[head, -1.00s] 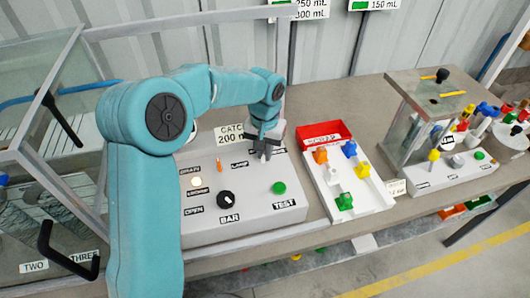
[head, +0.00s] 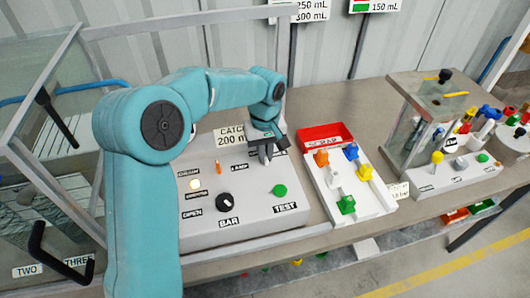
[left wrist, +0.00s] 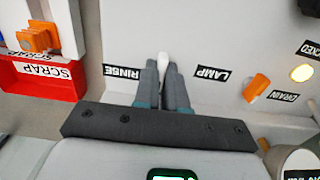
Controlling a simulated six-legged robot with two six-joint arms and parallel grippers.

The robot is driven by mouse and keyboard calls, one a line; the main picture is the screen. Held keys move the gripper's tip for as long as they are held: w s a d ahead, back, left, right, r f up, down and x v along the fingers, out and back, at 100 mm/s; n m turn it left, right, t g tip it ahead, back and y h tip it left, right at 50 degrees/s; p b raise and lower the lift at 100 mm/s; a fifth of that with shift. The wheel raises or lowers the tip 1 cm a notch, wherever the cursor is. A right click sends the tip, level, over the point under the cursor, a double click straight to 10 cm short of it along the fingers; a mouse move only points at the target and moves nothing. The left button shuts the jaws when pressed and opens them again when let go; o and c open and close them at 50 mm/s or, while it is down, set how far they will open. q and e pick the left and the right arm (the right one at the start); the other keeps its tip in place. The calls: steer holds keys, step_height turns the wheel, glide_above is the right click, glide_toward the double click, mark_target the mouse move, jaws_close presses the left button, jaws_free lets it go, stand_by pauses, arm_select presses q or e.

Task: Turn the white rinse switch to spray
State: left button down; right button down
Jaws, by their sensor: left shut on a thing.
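The white rinse switch (left wrist: 163,60) shows in the left wrist view, its tip poking out between my left gripper's fingers (left wrist: 160,78). The RINSE label (left wrist: 123,72) is beside it on the panel. My left gripper is shut on the switch. In the head view, my left gripper (head: 265,156) points down at the back right of the grey control panel (head: 262,204) and hides the switch there. My right gripper is in neither view.
An orange lamp switch (head: 218,167), a lit yellow light (head: 195,184), a black knob (head: 225,202) and a green button (head: 280,190) sit on the panel. A white tray with coloured valve parts (head: 372,201) and a red scrap bin (head: 308,132) stand to the right.

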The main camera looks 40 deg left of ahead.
arm_select(q)
steer(key=shift+w+r, duration=0.1)
steer(key=shift+r, duration=0.15)
steer(key=c, duration=1.2)
jaws_free()
steer(key=shift+f, duration=0.1)
step_height(320, 180, up, 16)
steer(key=p, duration=0.1)
steer(key=shift+r, duration=0.2)
